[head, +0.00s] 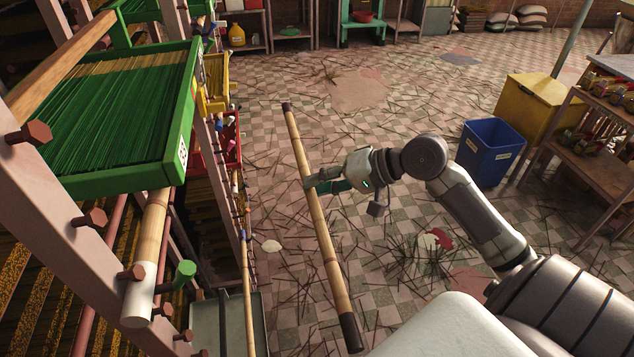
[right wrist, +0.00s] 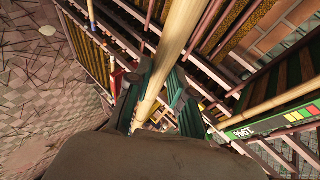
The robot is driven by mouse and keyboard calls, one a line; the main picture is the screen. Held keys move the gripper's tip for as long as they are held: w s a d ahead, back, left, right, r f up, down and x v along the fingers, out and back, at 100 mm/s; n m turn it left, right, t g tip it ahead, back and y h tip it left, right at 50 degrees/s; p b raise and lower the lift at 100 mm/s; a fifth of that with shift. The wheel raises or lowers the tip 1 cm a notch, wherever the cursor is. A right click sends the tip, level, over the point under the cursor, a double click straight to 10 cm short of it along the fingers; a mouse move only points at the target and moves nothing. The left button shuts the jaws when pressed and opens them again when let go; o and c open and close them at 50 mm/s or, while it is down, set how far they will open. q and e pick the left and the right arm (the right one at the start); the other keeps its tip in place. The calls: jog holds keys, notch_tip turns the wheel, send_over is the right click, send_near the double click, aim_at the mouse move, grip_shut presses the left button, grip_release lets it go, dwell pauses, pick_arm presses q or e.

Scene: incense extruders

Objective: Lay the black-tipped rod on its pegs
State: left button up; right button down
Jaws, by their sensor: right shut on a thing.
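The black-tipped rod (head: 326,250) is a long pale bamboo pole with dark ends. It hangs in the air over the aisle, its far end up and its near end low in the head view. My right gripper (head: 317,183) is shut around its middle; the rod also runs between the green fingers in the right wrist view (right wrist: 174,42). Brown hex-headed pegs (head: 90,217) and a green-headed peg (head: 183,271) stick out of the rack posts at the left, apart from the rod. I cannot tell which pegs belong to the rod. My left gripper is not in view.
The rack holds a green tray (head: 180,165) of green sticks and a white-tipped pole (head: 140,297). A blue bin (head: 490,152), a yellow box (head: 540,108) and a wooden shelf stand right. The tiled floor between is open, strewn with loose sticks.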

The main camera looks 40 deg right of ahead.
jog(key=s+d+p, duration=0.2)
jog(key=s+d, duration=0.1)
jog(key=d, duration=0.5)
jog(key=s+d+r+p, duration=0.1)
jog(key=s+d+p, duration=0.2)
jog(key=d, duration=0.5)
jog(key=shift+s+d+r+p, duration=0.3)
jog(key=shift+s+d+p, duration=0.05)
jog(key=shift+s, duration=0.15)
dwell(0.4)
